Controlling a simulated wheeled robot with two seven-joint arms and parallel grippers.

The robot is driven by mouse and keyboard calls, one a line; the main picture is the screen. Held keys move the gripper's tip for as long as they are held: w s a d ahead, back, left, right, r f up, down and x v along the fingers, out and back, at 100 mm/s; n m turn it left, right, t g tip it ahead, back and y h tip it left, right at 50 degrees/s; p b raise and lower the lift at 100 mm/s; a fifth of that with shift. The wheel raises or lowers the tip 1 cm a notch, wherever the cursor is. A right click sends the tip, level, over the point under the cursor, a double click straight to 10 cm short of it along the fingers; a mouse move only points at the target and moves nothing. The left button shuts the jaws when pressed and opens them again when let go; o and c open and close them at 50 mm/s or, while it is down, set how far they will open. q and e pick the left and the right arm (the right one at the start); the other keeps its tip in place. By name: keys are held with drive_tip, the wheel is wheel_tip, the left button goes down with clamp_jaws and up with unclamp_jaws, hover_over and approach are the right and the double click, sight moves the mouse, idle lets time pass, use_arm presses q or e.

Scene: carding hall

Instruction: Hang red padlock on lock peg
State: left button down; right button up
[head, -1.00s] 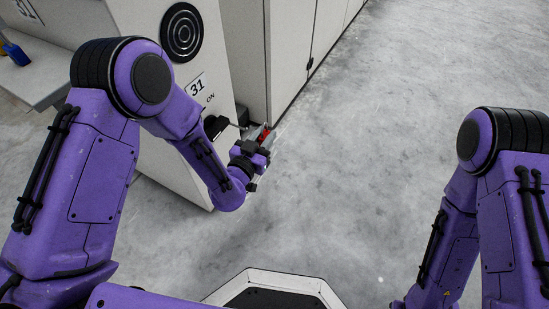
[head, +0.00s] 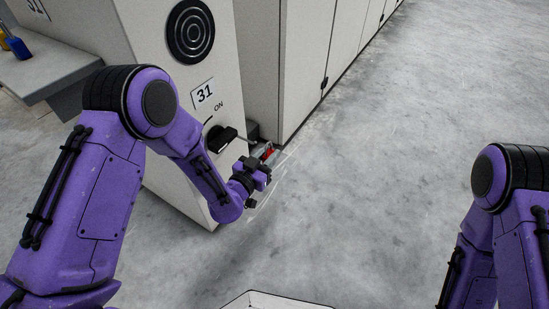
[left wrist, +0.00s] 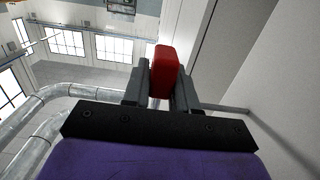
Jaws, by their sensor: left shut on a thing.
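The red padlock (head: 267,153) is small in the head view, at the tip of my left gripper (head: 263,158). In the left wrist view the red padlock (left wrist: 165,72) stands between the two grey fingers of my left gripper (left wrist: 160,88), which are shut on its red body. Its shackle cannot be made out. A thin peg-like rod (head: 242,138) sticks out from the machine front near a black handle, just left of the padlock in the head view; I cannot tell whether they touch. My right gripper is outside the views.
The pale machine cabinet with a "31" label (head: 203,93) and a black switch handle (head: 222,137) stands close by my left arm. The floor (head: 370,180) to the right is clear.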

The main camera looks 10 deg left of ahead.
use_arm(q)
drive_tip(key=w+a+f+b, duration=0.1)
drive_tip(key=w+a, duration=0.1)
drive_tip(key=a, duration=0.4)
drive_tip(key=shift+f, duration=0.15)
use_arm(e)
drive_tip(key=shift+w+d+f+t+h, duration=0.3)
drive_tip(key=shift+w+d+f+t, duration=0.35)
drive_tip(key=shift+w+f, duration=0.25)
use_arm(q)
drive_tip(key=shift+w, duration=0.1)
drive_tip(key=c, duration=0.8)
unclamp_jaws()
drive_tip(key=p+v, duration=0.3)
drive_tip(key=v, duration=0.7)
drive_tip(key=shift+s, duration=0.25)
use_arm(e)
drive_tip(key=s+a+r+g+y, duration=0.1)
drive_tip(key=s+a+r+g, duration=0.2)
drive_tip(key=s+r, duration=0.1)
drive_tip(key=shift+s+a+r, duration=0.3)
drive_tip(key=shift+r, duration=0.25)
use_arm(q)
drive_tip(key=shift+a, duration=0.1)
